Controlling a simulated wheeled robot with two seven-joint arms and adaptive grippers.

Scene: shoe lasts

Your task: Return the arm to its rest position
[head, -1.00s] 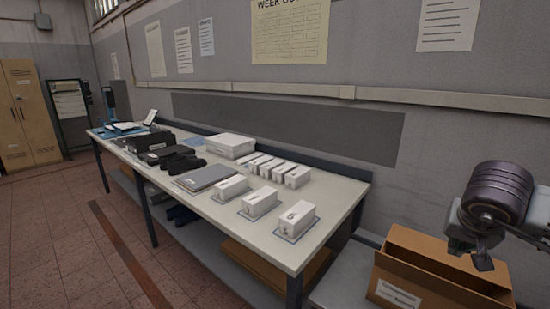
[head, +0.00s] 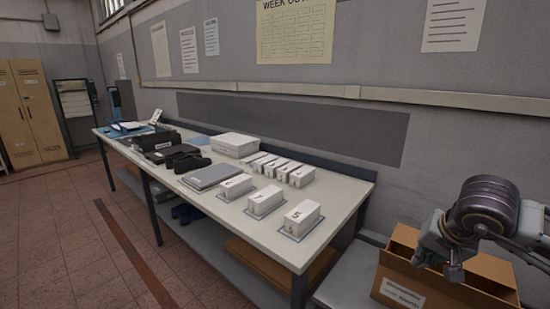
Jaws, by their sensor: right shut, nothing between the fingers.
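My right arm comes in from the right edge, and my right gripper (head: 455,268) is shut and empty. It hangs in front of and over the open cardboard box (head: 489,270) beside the table's right end, hiding part of it. I cannot tell whether it touches the box. My left gripper is not in view. The long table (head: 338,201) carries white numbered boxes. Three of them, including the nearest white box (head: 300,217), sit apart on small mats along the front edge. Several more white boxes (head: 279,170) stand in a row behind.
A grey flat case (head: 211,176), dark shoe-like items (head: 187,160) and a white lidded box (head: 234,144) lie farther along the table. A low grey surface (head: 349,277) holds the cardboard box. Open tiled floor (head: 75,240) lies to the left. A wall runs behind.

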